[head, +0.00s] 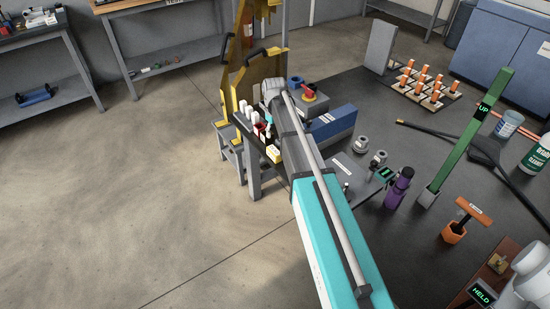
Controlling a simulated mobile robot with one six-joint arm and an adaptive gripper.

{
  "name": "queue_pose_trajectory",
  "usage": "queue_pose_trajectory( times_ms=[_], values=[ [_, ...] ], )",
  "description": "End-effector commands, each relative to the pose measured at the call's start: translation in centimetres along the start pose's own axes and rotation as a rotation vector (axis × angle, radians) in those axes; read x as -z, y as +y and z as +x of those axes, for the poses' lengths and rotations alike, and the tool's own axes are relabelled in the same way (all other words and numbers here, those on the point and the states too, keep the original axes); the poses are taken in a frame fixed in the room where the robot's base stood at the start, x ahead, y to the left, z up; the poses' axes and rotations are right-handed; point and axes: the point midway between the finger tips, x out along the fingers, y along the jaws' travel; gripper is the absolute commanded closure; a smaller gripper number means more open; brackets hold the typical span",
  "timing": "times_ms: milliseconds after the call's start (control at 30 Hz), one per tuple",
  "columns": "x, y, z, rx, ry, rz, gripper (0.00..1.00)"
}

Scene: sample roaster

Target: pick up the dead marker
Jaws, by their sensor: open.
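I cannot make out which thing is the dead marker. Several small coloured items (157,66) lie on the low shelf of the back-left bench, too small to identify. My arm reaches from the bottom of the head view up to a small stand beside the dark table. My gripper is hidden behind my own wrist and arm, so its fingers do not show. Several white and red upright pieces (257,131) stand on the small stand, just left of my arm. Whether my gripper is near or touching any of them cannot be told.
The dark table (400,235) carries a blue box (333,125), a purple bottle (399,188), a green post marked UP (467,135) and orange-topped pieces (422,82). A yellow frame (256,75) stands behind my wrist. The floor (110,190) at left is clear.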

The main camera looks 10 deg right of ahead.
Motion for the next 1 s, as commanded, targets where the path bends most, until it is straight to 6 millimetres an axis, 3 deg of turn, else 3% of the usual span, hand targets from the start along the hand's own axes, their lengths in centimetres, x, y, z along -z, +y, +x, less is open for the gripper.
queue_pose_trajectory(
  times_ms=[500,1000],
  values=[
    [-0.1,0.1,4.1,0.0,0.0,0.001,0.43],
    [-0.1,0.1,4.5,0.0,0.0,0.002,0.43]
  ],
)
